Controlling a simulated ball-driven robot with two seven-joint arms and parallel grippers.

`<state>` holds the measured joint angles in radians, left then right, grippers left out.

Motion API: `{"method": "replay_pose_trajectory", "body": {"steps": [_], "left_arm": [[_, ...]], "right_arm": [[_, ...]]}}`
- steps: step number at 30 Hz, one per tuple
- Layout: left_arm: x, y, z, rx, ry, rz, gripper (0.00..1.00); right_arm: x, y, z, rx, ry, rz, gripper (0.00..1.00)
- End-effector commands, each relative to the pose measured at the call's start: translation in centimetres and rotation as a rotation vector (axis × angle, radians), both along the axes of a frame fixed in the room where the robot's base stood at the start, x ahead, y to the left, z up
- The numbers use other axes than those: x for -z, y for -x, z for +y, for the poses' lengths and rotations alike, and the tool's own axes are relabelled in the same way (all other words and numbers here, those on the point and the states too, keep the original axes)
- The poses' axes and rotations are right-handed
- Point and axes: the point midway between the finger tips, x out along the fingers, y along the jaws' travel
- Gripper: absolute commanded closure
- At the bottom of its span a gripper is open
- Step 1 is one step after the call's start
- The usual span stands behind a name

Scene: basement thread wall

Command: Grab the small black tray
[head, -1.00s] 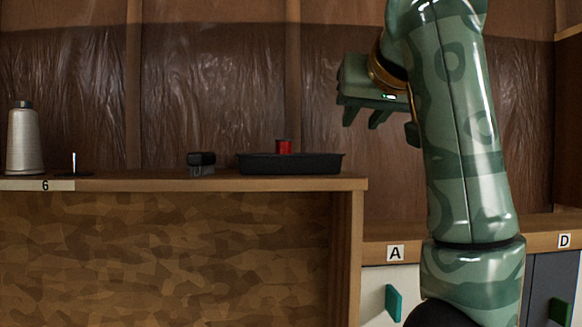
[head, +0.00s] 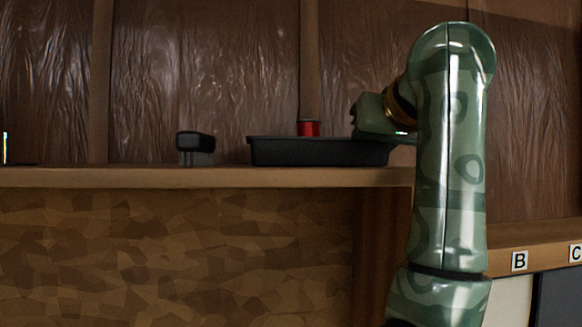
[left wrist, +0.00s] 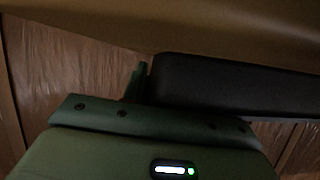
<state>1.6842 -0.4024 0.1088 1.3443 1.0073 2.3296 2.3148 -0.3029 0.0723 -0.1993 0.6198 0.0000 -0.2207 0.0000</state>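The small black tray (head: 318,152) sits on the wooden ledge in the head view, near its right end. It also shows large and dark in the left wrist view (left wrist: 235,88). My left gripper (head: 366,120) is at the tray's right end, overlapping its rim in the head view. In the left wrist view one green finger (left wrist: 136,80) of it stands right beside the tray's end. The other finger is not clear, so I cannot tell whether it is open or grips the tray. My right gripper is in neither view.
A red spool (head: 308,128) shows above the tray's rim; whether it is inside or behind is unclear. A small black object (head: 196,148) stands left of the tray on the ledge (head: 150,177). A lower counter (head: 535,247) with letter labels lies at right.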

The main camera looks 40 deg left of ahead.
Motion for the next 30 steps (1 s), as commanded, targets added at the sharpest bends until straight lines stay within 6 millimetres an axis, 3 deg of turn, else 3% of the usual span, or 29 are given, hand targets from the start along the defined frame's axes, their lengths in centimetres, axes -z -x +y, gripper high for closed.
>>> {"method": "replay_pose_trajectory", "body": {"steps": [2, 5, 9, 14, 23, 30], "left_arm": [[0.0, 0.0, -0.2, 0.002, -0.001, -0.001, 0.72], [-0.1, 0.0, -0.2, 0.002, -0.001, -0.001, 0.72], [-0.1, 0.0, -0.1, 0.002, -0.001, 0.000, 1.00], [0.0, 0.0, -0.1, 0.002, 0.000, 0.000, 1.00], [-0.1, -0.1, -0.1, 0.003, 0.002, 0.003, 1.00], [-2.1, 0.0, -0.1, 0.003, 0.000, 0.000, 1.00]], "right_arm": [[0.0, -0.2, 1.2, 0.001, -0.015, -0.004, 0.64], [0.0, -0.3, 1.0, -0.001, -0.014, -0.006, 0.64], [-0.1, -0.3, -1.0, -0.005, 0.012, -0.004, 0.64], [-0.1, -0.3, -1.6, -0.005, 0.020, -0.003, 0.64], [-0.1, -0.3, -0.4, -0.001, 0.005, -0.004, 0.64], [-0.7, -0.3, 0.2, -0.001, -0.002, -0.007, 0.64]]}}
